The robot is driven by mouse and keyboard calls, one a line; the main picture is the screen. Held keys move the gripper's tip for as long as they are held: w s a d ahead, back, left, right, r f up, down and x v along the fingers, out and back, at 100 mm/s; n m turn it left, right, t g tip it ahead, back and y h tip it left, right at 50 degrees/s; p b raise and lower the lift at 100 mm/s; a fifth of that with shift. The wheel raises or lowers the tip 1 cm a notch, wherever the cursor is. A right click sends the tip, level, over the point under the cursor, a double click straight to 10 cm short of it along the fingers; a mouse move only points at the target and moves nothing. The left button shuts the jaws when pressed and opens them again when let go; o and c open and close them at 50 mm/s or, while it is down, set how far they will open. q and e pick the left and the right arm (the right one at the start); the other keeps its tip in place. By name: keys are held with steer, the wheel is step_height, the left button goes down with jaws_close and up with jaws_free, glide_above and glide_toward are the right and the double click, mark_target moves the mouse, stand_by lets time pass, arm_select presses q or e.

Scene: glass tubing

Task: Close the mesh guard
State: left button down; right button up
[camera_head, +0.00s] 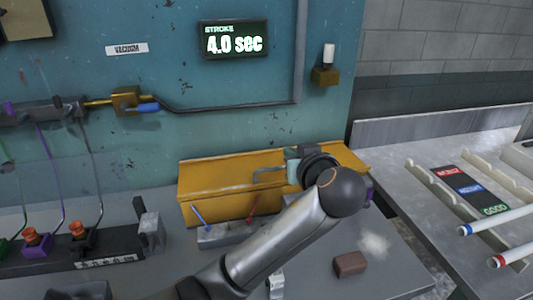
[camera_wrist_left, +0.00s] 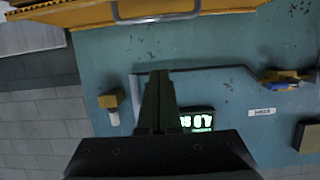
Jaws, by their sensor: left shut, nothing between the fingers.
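A long yellow hood, apparently the mesh guard (camera_head: 222,188), stands on the bench against the teal wall. No mesh can be made out on it. A grey bar handle (camera_head: 268,174) shows at its middle, partly hidden by my left arm. In the left wrist view the guard's yellow edge (camera_wrist_left: 232,9) and the bar handle (camera_wrist_left: 155,18) cross the top. My left gripper (camera_head: 300,152) is in front of the guard's upper edge near the handle. Its fingers (camera_wrist_left: 157,75) are shut and empty, apart from the handle in the wrist view. My right gripper is not in view.
A holder with blue and red-tipped rods (camera_head: 225,233) sits before the guard. A brown block (camera_head: 350,264) lies on the bench at right. A side table holds a sorting board (camera_head: 468,190) and white tubes (camera_head: 497,221). A wall display (camera_head: 234,40) reads 4.0 sec.

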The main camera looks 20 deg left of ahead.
arm_select(q)
steer(key=p, duration=0.1)
glide_above(280, 167)
steer(key=w, duration=0.1)
step_height(280, 167, down, 3)
steer(key=f, duration=0.1)
steer(key=s+f, duration=0.1)
steer(key=shift+s+d+f+p, duration=0.1)
steer(key=shift+f+p, duration=0.25)
steer(key=shift+p, duration=0.05)
steer(key=shift+s+d+f, duration=0.15)
steer(key=shift+s+f, duration=0.1)
steer(key=shift+f, duration=0.15)
steer(key=shift+s+d+f+b, duration=0.1)
steer(key=shift+s+f+b, duration=0.05)
steer(key=shift+f+b, duration=0.35)
steer(key=shift+s+d+f+b, duration=0.1)
steer(key=shift+f+b, duration=0.15)
steer(key=shift+f, duration=0.3)
steer(key=shift+r, duration=0.1)
